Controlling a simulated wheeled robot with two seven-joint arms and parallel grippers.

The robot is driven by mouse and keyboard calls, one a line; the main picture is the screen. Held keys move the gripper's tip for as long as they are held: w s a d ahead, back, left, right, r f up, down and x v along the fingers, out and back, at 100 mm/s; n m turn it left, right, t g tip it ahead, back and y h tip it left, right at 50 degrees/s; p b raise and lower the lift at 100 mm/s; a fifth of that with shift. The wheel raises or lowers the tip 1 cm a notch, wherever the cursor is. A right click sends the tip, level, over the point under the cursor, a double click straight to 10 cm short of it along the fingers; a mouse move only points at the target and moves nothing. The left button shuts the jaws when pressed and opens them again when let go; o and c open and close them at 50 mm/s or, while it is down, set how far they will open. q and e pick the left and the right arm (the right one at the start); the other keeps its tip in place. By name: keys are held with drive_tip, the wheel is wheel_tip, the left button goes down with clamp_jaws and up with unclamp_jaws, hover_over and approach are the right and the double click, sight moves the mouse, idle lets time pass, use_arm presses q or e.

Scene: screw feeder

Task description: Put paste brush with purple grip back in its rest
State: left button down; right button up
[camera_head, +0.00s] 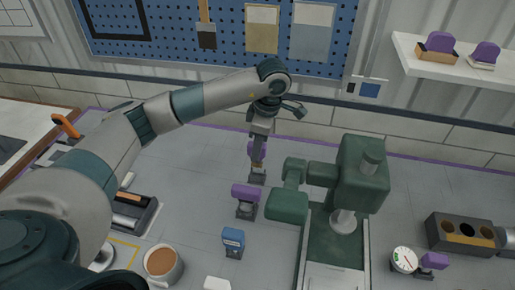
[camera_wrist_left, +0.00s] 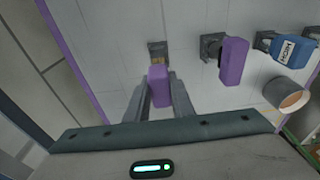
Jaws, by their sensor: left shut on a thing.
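My left gripper (camera_head: 257,146) is shut on the purple grip (camera_head: 258,152) of the paste brush and points down at the bench. In the left wrist view the purple grip (camera_wrist_left: 158,88) sits between the two fingers. The brush's lower end meets a small dark block (camera_head: 257,178) that looks like its rest, seen also in the left wrist view (camera_wrist_left: 158,50). I cannot tell whether the brush is seated in it or just above it. My right gripper is out of view.
A second purple-handled tool (camera_head: 245,192) stands close in front, in a dark base. A green press (camera_head: 362,178) stands just right. A pegboard (camera_head: 225,30) is behind. The bench left of the block is clear.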

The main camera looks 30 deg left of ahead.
use_arm(q)
drive_tip(key=shift+f+b, duration=0.95)
drive_tip(key=shift+f, duration=0.35)
drive_tip(key=shift+f+b, duration=0.1)
drive_tip(key=shift+b, duration=0.3)
drive_tip(key=shift+f+b, duration=0.15)
drive_tip(key=shift+b, duration=0.3)
